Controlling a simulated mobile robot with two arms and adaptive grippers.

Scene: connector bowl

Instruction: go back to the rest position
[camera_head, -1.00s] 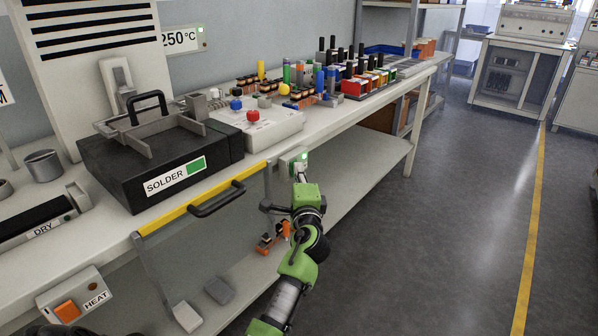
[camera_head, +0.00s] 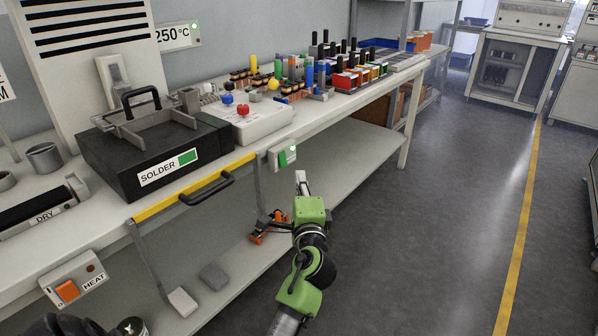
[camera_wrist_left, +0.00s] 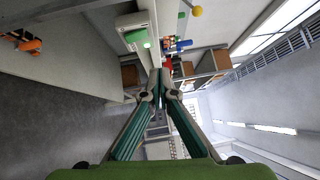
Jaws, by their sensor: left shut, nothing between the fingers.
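My left gripper (camera_head: 302,182) is shut and empty, at the end of a green and black arm. It points up the picture, just below and right of the white box with a green switch (camera_head: 282,156) on the bench's front edge, with a gap between them. In the left wrist view the two fingers (camera_wrist_left: 161,78) meet at their tips with nothing between them. That view also shows the switch box (camera_wrist_left: 134,31) beyond the fingers. My right gripper is not in view.
The bench (camera_head: 318,112) runs along the left, with the black SOLDER box (camera_head: 150,150), a yellow bar with a black handle (camera_head: 205,188) and the HEAT box (camera_head: 74,282). Orange parts (camera_head: 268,228) sit on the lower shelf. The floor (camera_head: 440,200) at right is clear.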

